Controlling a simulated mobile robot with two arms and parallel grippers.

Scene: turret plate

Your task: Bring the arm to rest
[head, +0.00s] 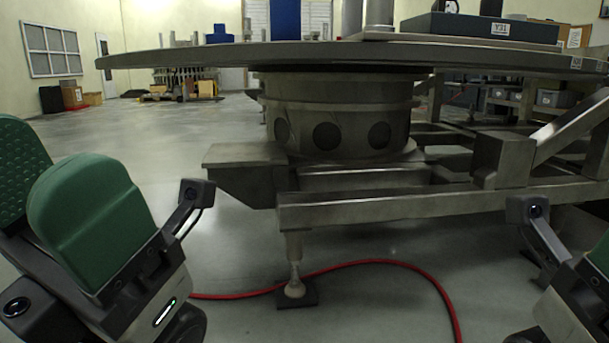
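My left gripper (52,190) is at the left edge of the head view, pointing up, with two green padded fingers. The fingers stand apart, the dotted inner face of the far one shows, and I see nothing held between them. My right gripper is mostly cut off at the right edge; only a bit of green finger (602,256) and its dark mount show, so its opening is hidden. Both grippers are low, in front of the turret plate (250,54) and apart from it.
The plate's wide rim overhangs a round pedestal (340,110) and a metal frame (400,208) with a levelling foot (294,288). A red hose (400,264) lies on the floor. A dark case (470,28) sits on the plate. Open floor (130,130) lies to the left.

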